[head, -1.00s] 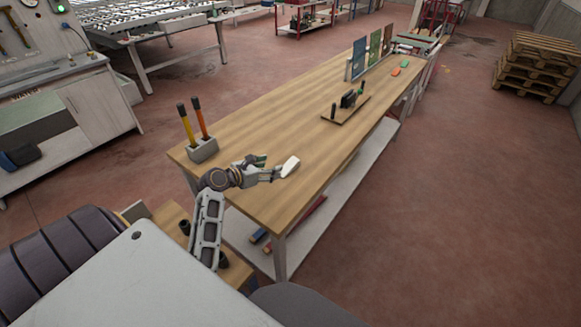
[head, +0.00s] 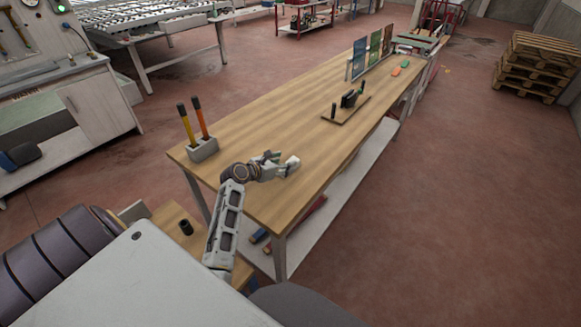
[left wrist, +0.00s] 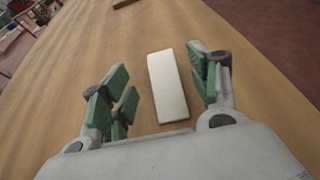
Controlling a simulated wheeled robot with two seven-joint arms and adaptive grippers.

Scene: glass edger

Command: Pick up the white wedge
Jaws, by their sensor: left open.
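The white wedge (head: 293,162) lies on the near part of the long wooden table (head: 250,128). In the left wrist view the white wedge (left wrist: 167,86) is a pale, long block between the two green-padded fingers, nearer the right finger, with a wider gap on the left. My left gripper (head: 281,165) is open and low over the table at the wedge; its fingers also show in the left wrist view (left wrist: 160,92). Part of the wedge is hidden behind the gripper in the head view. My right gripper is not in view.
A grey holder (head: 203,149) with two upright handled tools stands left of the gripper. A wooden board (head: 345,110) with dark fittings lies farther back, with a rack of coloured panels (head: 370,55) beyond. The table between is clear.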

